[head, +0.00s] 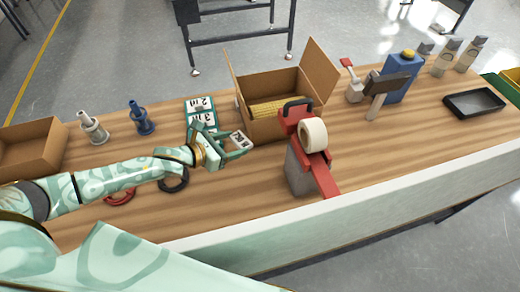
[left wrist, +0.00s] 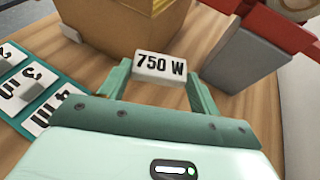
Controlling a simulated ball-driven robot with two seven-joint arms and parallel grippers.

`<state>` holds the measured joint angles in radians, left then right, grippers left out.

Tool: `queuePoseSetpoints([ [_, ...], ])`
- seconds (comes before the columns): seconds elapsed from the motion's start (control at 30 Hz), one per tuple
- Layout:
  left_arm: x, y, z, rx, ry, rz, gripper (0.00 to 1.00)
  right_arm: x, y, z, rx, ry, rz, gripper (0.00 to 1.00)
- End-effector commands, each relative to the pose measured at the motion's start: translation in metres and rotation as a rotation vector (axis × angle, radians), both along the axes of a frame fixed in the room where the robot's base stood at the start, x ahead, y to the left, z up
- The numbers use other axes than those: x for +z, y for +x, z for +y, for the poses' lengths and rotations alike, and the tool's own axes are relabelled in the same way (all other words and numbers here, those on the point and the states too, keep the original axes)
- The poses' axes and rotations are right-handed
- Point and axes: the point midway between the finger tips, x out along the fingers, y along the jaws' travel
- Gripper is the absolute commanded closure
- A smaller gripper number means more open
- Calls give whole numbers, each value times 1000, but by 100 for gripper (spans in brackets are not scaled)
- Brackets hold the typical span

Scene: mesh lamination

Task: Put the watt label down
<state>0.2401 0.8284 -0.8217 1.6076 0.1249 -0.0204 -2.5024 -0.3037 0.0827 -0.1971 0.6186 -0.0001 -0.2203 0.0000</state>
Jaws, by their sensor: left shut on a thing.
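The watt label (left wrist: 161,66) is a small white block with "750 W" in black, held upright between the fingertips of my left gripper (left wrist: 160,74). In the head view the left gripper (head: 238,143) is shut on the label, in front of the open cardboard box (head: 268,126) and left of the red tape dispenser (head: 300,150). I cannot tell whether the label touches the table. A green board (head: 201,114) with white number tiles lies just behind the gripper; it also shows at the left of the left wrist view (left wrist: 37,92). My right gripper is not in view.
The wooden table (head: 270,205) has bare room at the front. Red and black rings lie by my left arm. Two nozzle-like tools, grey (head: 92,128) and blue (head: 141,118), stand behind it. A second box (head: 35,148) is far left. A black tray (head: 474,103) lies right.

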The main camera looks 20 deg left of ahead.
Motion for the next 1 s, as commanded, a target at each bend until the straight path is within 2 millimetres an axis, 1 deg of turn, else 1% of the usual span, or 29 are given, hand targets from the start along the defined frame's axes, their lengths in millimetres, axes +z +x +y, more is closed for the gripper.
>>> queuePoseSetpoints([
  [0.03, -16, -1, 0, 1, -2, 5, 59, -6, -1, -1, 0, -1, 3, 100],
  [0.1, -31, -1, 0, 1, -4, 5, 59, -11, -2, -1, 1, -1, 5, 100],
  [0.2, -45, -1, -1, 0, -4, 4, 59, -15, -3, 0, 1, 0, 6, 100],
  [0.27, -51, -1, -1, 0, -4, 4, 59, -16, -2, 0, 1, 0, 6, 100],
  [0.4, -74, -1, -1, 0, -4, 5, 59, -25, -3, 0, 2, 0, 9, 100],
  [0.5, -85, 0, -1, 1, -4, 4, 59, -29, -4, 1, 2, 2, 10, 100],
  [0.77, -86, 0, -1, -1, -3, 1, 59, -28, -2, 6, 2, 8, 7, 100],
  [0.9, -90, -1, -1, -1, -3, 1, 59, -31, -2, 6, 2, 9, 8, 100],
  [0.93, -90, -1, -1, 0, -4, 2, 34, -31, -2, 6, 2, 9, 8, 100],
  [0.97, -89, -1, -1, 0, -4, 2, 26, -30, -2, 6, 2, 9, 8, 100],
  [1.0, -89, -1, -1, 0, -4, 2, 15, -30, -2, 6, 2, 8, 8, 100],
])
